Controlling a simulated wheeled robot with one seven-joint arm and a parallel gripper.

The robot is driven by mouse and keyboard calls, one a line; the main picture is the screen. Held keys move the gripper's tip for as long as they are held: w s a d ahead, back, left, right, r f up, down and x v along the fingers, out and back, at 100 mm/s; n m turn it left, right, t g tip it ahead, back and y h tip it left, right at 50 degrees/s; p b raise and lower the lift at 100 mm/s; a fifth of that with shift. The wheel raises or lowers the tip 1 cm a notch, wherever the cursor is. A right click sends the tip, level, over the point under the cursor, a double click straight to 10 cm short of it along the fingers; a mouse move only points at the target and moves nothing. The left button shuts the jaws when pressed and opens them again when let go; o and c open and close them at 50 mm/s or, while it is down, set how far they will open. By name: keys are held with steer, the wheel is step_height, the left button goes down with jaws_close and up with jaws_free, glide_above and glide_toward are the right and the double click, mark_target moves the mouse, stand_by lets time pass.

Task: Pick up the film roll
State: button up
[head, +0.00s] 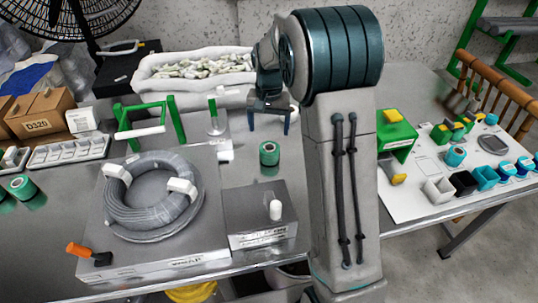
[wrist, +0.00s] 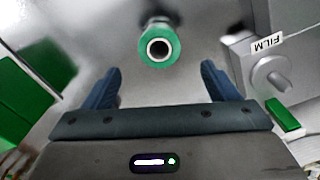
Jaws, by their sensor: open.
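The film roll appears to be the short green roll (head: 269,153) with a pale hollow core. It stands upright on the steel table, just behind the grey block. In the wrist view a green roll (wrist: 173,56) with a white-rimmed dark hole shows at the top centre, beyond the fingertips. My gripper (head: 269,124) is above and behind the roll in the head view. Its two blue fingers are spread and empty, and they also show in the wrist view (wrist: 160,78). The roll lies roughly in line with the gap between them, apart from both.
A grey block (head: 245,222) with a white peg stands in front of the roll. A cable coil (head: 126,215) lies on a plate to the left. A white tray (head: 160,91) of small pieces is behind.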

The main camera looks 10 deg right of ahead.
mark_target(270, 152)
step_height(270, 152, down, 12)
steer(key=shift+w+d+r+b, duration=0.15)
steer(key=shift+r+b, duration=0.1)
steer(key=shift+b, duration=0.3)
steer(key=c, duration=1.2)
